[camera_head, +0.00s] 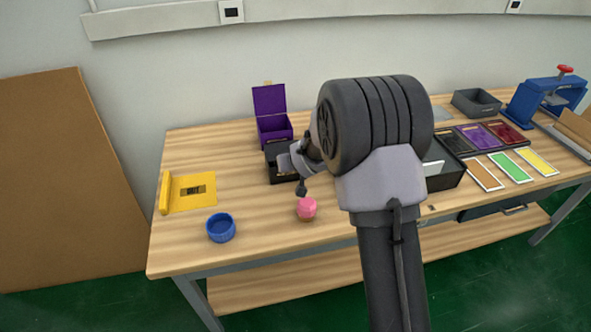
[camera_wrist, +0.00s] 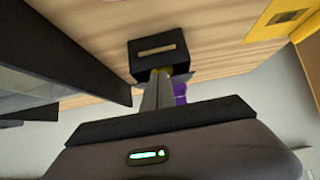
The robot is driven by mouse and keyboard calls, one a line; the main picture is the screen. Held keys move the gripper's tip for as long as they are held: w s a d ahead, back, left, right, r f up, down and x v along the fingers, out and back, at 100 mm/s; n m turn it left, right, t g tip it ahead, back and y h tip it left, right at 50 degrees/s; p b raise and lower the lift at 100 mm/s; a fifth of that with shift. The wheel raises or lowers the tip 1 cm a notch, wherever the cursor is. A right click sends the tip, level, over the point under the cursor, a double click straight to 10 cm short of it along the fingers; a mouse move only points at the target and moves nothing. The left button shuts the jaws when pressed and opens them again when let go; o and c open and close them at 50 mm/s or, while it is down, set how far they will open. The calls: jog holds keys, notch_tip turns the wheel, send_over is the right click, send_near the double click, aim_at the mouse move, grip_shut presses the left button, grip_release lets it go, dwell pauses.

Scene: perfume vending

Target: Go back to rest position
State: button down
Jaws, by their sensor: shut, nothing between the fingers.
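My arm rises from the bottom of the head view, and its large dark joint covers the middle of the table. My gripper (camera_head: 301,188) reaches down to the left of that joint, at the right side of a small black box (camera_head: 281,174). In the wrist view my gripper (camera_wrist: 158,80) is shut and empty. Its fingertips appear in front of a black box (camera_wrist: 158,48) with a tan slot or label. I cannot tell whether they touch it. Part of the gripper is hidden by the arm in the head view.
On the wooden table (camera_head: 240,185) stand an open purple box (camera_head: 271,125), a pink item (camera_head: 306,208), a blue round container (camera_head: 221,228) and a yellow holder (camera_head: 189,191). Colored cards, dark trays and a blue press (camera_head: 545,98) are at right. The left front is mostly clear.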

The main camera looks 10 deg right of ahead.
aim_at(299, 201)
jog(key=s+f, duration=0.1)
jog(key=s, duration=0.1)
jog(key=s+f, duration=0.1)
jog(key=s, duration=0.2)
jog(key=s+f, duration=0.1)
jog(key=s, duration=0.2)
jog(key=shift+f, duration=0.4)
jog(key=shift+r, duration=0.3)
jog(key=s+r+m+g, duration=0.1)
jog(key=s+r, duration=0.4)
jog(key=r, duration=0.2)
jog(key=s+r+m, duration=0.1)
jog(key=s+r, duration=0.3)
jog(key=r, duration=0.3)
jog(key=s+a+r, duration=0.2)
jog(key=s, duration=0.6)
jog(key=s+a+r+m+g+y, duration=0.1)
jog(key=s+a+r, duration=0.1)
jog(key=s, duration=0.5)
jog(key=s+a+r+m+g+y, duration=0.1)
jog(key=s+a+r, duration=0.1)
jog(key=s, duration=0.6)
jog(key=shift+s+a+r, duration=0.15)
jog(key=shift+s+r, duration=0.15)
jog(key=shift+r, duration=0.2)
